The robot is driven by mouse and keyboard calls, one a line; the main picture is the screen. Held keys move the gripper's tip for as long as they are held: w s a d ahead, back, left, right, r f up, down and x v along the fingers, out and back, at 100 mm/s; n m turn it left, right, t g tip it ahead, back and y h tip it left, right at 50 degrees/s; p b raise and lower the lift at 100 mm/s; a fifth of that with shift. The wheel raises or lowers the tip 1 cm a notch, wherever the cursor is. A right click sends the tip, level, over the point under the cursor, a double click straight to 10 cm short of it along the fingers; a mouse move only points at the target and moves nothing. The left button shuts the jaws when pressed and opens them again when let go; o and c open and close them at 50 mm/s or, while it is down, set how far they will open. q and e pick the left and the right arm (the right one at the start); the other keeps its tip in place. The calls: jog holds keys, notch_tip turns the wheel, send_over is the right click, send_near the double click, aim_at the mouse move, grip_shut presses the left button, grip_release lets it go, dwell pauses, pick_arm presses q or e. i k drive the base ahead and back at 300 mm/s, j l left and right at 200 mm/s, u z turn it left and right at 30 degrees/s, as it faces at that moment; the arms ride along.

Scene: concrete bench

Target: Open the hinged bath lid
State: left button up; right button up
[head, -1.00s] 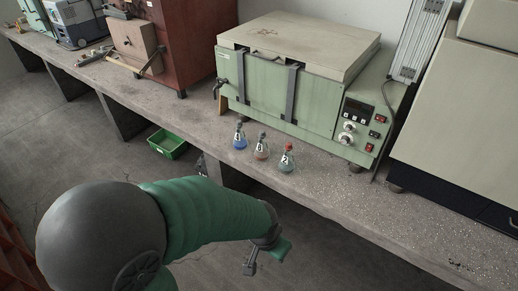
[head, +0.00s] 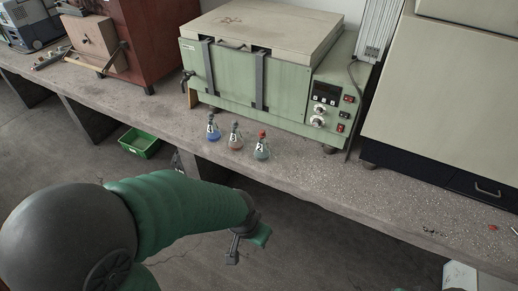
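The green bath (head: 235,85) stands on the concrete bench, with its beige lid (head: 265,28) lying flat and shut on top. A dark handle (head: 232,44) shows at the lid's front edge, between two dark vertical straps (head: 260,82) on the front face. My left gripper (head: 246,246) hangs in front of the bench, over the floor, well apart from the bath and lid. It is small and seen from above, so I cannot tell whether its fingers are open. My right gripper is not in view.
Three stoppered flasks, blue (head: 213,131), reddish (head: 234,138) and red-capped (head: 262,150), stand in front of the bath. A control panel (head: 325,108) is on its right and a tap (head: 186,79) on its left. A large beige machine (head: 440,100) stands further right. A green crate (head: 139,143) is below the bench.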

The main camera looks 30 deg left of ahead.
aim_at(300, 40)
jog(key=i+j+u, duration=0.1)
jog(key=j, duration=0.35)
jog(key=i+j+u, duration=0.15)
jog(key=j, duration=0.3)
jog(key=j+u, duration=0.1)
jog(key=j, duration=0.35)
jog(key=i, duration=0.05)
